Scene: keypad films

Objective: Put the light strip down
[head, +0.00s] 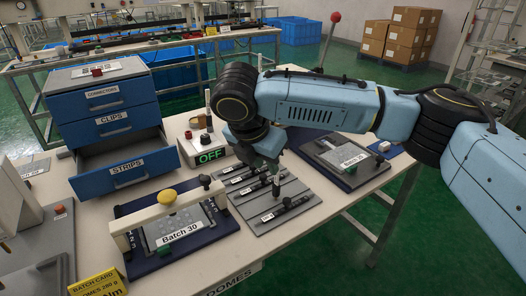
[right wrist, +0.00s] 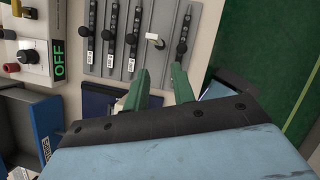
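Several dark strips with white labels and black knobs lie side by side on a grey grooved plate (head: 300,187). One labelled strip (head: 268,217) lies nearest the plate's front. The plate (right wrist: 170,62) and a labelled strip (right wrist: 110,58) also show in the right wrist view. I cannot tell which strip is the light one. My right gripper (head: 270,175) is low over the plate. In the right wrist view its green fingers (right wrist: 161,82) are apart, with no strip visible between them. A small white piece (right wrist: 154,37) shows beyond the fingertips. My left gripper is out of view.
A blue drawer cabinet (head: 108,105) stands left, its STRIPS drawer (head: 125,170) open. A box with an OFF display (head: 210,156) stands behind the plate. A Batch 30 fixture (head: 180,232) is in front left; another fixture (head: 345,155) lies to the right.

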